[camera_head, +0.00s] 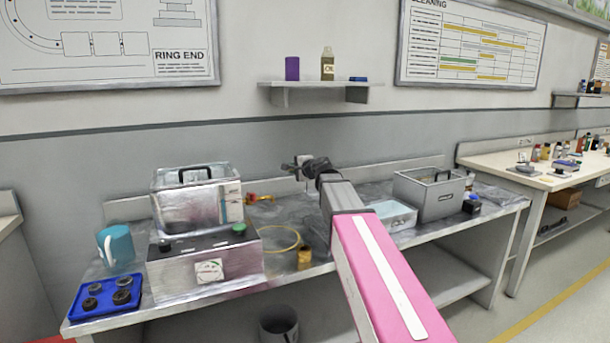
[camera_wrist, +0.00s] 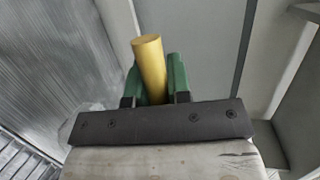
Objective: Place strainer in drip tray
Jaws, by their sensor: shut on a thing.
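My gripper (camera_wrist: 155,68) has green fingers and is shut on a yellow cylindrical bar (camera_wrist: 149,48), which I take to be the strainer's handle; the rest of the strainer is not clear. In the head view my gripper (camera_head: 300,163) is small, raised above the back of the bench near the wall. I cannot tell for certain which container is the drip tray. A shallow blue tray (camera_head: 76,309) with several dark round parts lies at the bench's front left. A pale blue box (camera_head: 398,222) stands right of my arm.
A metal machine (camera_head: 205,271) with a handled tank (camera_head: 190,204) stands left, beside a teal jug (camera_head: 117,246). A yellow ring (camera_head: 297,236) and a brass cup (camera_head: 304,258) lie mid-bench. A grey handled bin (camera_head: 438,198) stands right. A wall shelf (camera_head: 318,84) hangs above.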

